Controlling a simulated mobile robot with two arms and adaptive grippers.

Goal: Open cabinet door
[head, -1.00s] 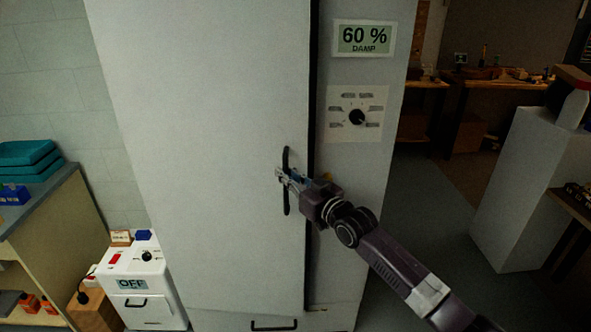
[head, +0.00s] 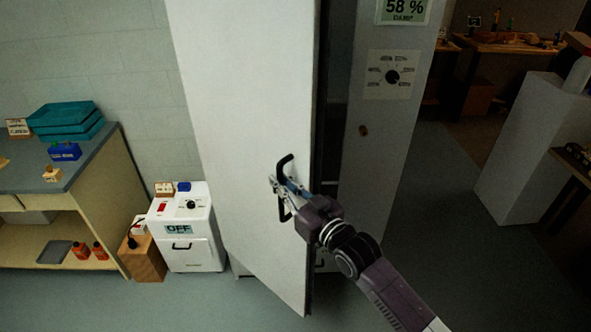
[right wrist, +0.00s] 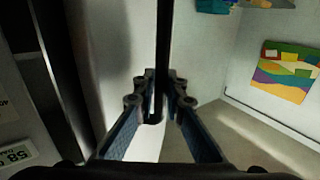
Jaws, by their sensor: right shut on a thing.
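The tall white cabinet door (head: 235,120) stands partly open in the head view, with a dark gap between its right edge and the cabinet's side panel (head: 385,130). A black bar handle (head: 285,163) is on the door. My right gripper (head: 283,188) is shut on the handle; in the right wrist view the handle (right wrist: 163,40) runs upright between the fingertips (right wrist: 160,100). Most of the cabinet's inside is dark and hidden by the door. My left gripper is not in view.
A small white appliance (head: 193,240) marked OFF stands on the floor to the left. A bench (head: 110,165) with teal trays (head: 68,118) is further left. A white pedestal (head: 520,150) stands at right. The floor before the door looks clear.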

